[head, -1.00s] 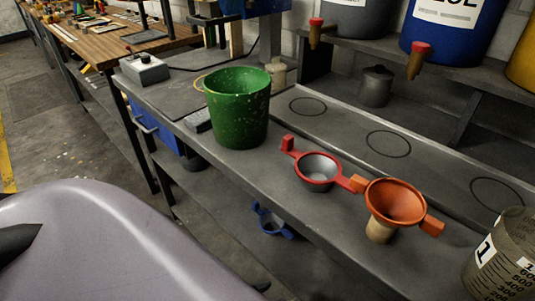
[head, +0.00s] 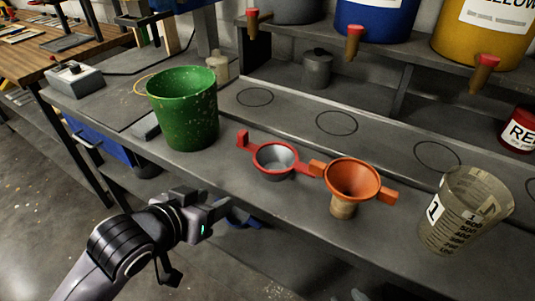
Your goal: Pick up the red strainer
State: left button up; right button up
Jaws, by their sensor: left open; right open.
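The red strainer (head: 275,163), with a red rim, a grey bowl and two side handles, sits on the grey bench between the green bucket and the orange funnel. Its right handle is close to or against the funnel's left tab; I cannot tell if they touch. My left gripper (head: 222,209) is open and empty, in front of the bench edge, to the lower left of the strainer and apart from it. My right gripper is not in view.
A green bucket (head: 184,112) stands left of the strainer. An orange funnel (head: 352,180) on a tan base and a graduated beaker (head: 460,212) stand to the right. A blue item (head: 242,217) shows below the bench, partly hidden by my gripper.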

pick_arm(q)
jog(key=m+t+h, duration=0.1)
jog(key=m+h, duration=0.1)
send_near(239, 136)
jog(key=x, duration=0.4)
jog(key=shift+s+d+f, duration=0.2)
jog(key=shift+d+f, duration=0.05)
jog(key=shift+w+d, duration=0.25)
jog(key=shift+w, duration=0.15)
jog(key=shift+a+x, duration=0.2)
jog(key=shift+x, duration=2.9)
jog(key=shift+w, duration=0.2)
grip_shut()
